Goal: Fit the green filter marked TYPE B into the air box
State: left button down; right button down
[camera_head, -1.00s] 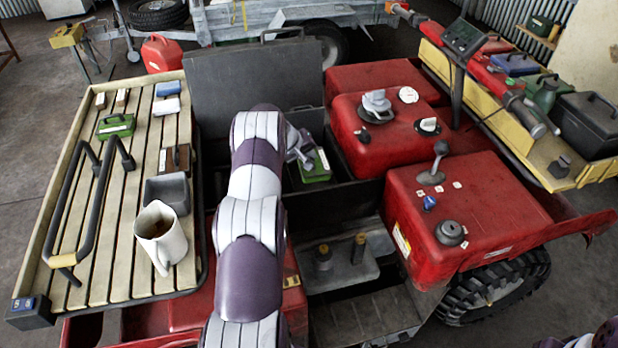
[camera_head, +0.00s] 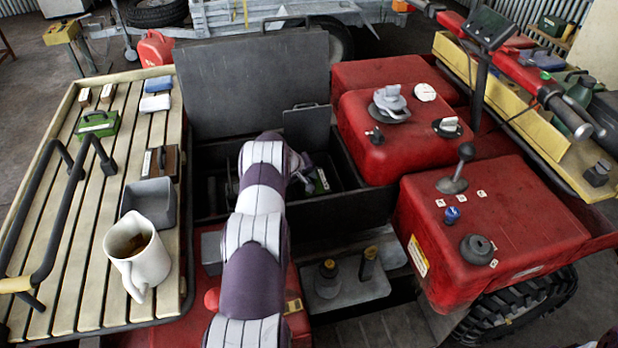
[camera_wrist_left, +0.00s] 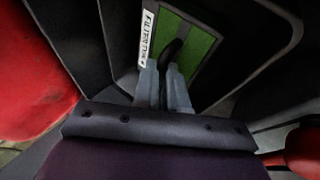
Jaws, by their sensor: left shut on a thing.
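My left gripper (camera_head: 306,180) reaches down into the dark open air box (camera_head: 350,205) in the middle of the vehicle. It is shut on the black handle of a green filter (camera_head: 321,181), which is mostly hidden by my arm and the box. In the left wrist view, the filter (camera_wrist_left: 196,50) sits between dark walls, with my fingers (camera_wrist_left: 165,88) at its handle. Its white label reads FILTER TYPE; the last letter is unclear. Another green filter (camera_head: 98,123) lies on the slatted rack. My right gripper is out of view.
A large dark lid (camera_head: 255,85) stands open behind the box, with a smaller dark panel (camera_head: 306,128) upright nearby. Red bodywork (camera_head: 400,135) with knobs and a lever lies to the right. A mug (camera_head: 138,255), grey tray (camera_head: 150,200) and brown block (camera_head: 160,162) occupy the rack (camera_head: 65,290).

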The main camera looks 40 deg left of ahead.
pick_arm(q)
jog(key=shift+f, duration=0.4)
jog(key=c, duration=1.2)
grip_release()
jog(key=shift+r, duration=0.15)
